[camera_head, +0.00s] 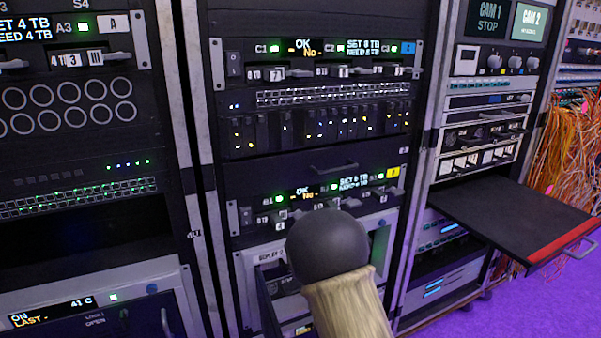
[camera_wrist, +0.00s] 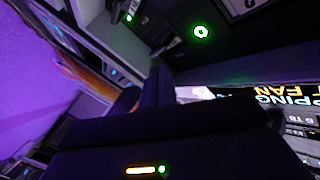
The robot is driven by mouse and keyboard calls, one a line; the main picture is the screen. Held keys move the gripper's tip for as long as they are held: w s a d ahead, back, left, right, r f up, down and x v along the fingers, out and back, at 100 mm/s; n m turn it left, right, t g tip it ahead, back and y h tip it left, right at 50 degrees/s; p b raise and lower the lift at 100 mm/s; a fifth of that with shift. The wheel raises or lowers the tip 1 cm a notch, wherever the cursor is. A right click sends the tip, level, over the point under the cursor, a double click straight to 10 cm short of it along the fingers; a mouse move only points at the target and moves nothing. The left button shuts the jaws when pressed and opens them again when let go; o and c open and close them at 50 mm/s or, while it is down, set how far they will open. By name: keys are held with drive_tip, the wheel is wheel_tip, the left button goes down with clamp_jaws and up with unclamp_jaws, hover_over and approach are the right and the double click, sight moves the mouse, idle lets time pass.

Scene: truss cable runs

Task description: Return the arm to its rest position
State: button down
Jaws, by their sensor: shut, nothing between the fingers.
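My gripper (camera_wrist: 158,76) shows in the wrist view as a dark shape with its fingers together in the middle, shut and empty. A lit amber strip and a green light show on the dark body below them. In the head view, a dark rounded joint and a pale sleeve of my arm (camera_head: 340,275) rise from the bottom, in front of the middle rack's lower part. My gripper cannot be made out there.
The middle rack (camera_head: 290,180) and left rack (camera_head: 80,200) carry lit panels. A dark shelf (camera_head: 505,218) with a red front edge juts from the right rack. Orange cables (camera_head: 568,150) hang at far right. Purple floor (camera_head: 530,305) is clear at lower right.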

drive_tip(key=s+r+n+g+y+p, duration=0.3)
drive_tip(key=s+n+g, duration=0.35)
drive_tip(key=s, duration=0.65)
drive_tip(key=s+r+n+g+y+p, duration=0.25)
drive_tip(key=s+n+g, duration=0.35)
drive_tip(key=s, duration=0.7)
wheel_tip(320, 180, up, 37)
drive_tip(key=m+p, duration=0.1)
drive_tip(key=p, duration=3.7)
drive_tip(key=shift+s+a+r+g+y+p, duration=0.25)
drive_tip(key=shift+a+g+y+p, duration=0.1)
drive_tip(key=shift+y, duration=0.1)
